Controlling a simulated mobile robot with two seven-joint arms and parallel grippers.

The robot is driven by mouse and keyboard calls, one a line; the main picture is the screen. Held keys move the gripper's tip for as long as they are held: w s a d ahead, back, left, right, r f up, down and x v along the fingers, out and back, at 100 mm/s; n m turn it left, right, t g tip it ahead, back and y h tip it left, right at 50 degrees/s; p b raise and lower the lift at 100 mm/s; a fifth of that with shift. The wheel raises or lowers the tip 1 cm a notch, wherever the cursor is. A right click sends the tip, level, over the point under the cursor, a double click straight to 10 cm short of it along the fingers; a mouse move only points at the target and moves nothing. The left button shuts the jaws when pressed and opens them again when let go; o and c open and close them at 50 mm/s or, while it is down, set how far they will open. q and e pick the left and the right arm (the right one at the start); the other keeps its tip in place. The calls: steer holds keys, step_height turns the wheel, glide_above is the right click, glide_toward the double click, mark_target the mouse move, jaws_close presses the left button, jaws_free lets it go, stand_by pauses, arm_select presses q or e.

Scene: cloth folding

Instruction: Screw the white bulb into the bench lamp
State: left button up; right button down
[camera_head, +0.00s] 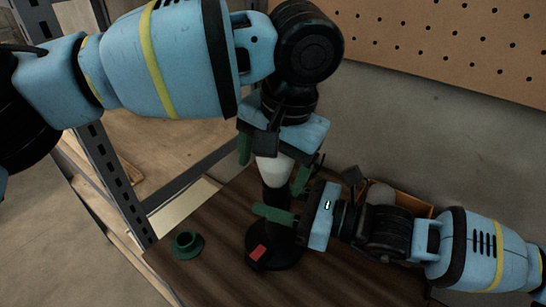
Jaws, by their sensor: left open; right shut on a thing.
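The white bulb (274,170) is upright at the top of the black stem of the bench lamp (285,251). I cannot tell how far it sits in the socket. The lamp has a round black base with a red patch on it. My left gripper (273,158) points down from above with its green fingers open, one on each side of the bulb; its body hides the bulb's upper part. My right gripper (280,199) comes in from the right and is shut on the lamp's stem, just below the bulb.
A green flanged piece (187,245) stands on the dark wooden bench (205,275), left of the lamp. An open box (412,203) with a grey round thing is behind my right arm. A metal shelf frame (112,178) stands at left; the wall and pegboard (450,45) are behind.

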arm_select(q)
steer(key=shift+c, duration=0.5)
steer(key=c, duration=1)
steer(key=m+h, duration=0.1)
steer(key=m, duration=0.5)
steer(key=shift+w+t, duration=0.15)
steer(key=shift+t, duration=0.25)
steer(key=shift+c, duration=0.2)
steer(key=m, duration=0.4)
steer(key=shift+w+m+h, duration=0.15)
steer(key=shift+m+h, duration=0.25)
steer(key=m, duration=0.4)
steer(key=shift+w+h, duration=0.1)
steer(key=shift+h, duration=0.3)
steer(key=m+h, duration=0.1)
steer(key=m, duration=0.5)
steer(key=shift+d, duration=0.2)
steer(key=o, duration=1.1)
steer(key=shift+c, duration=0.2)
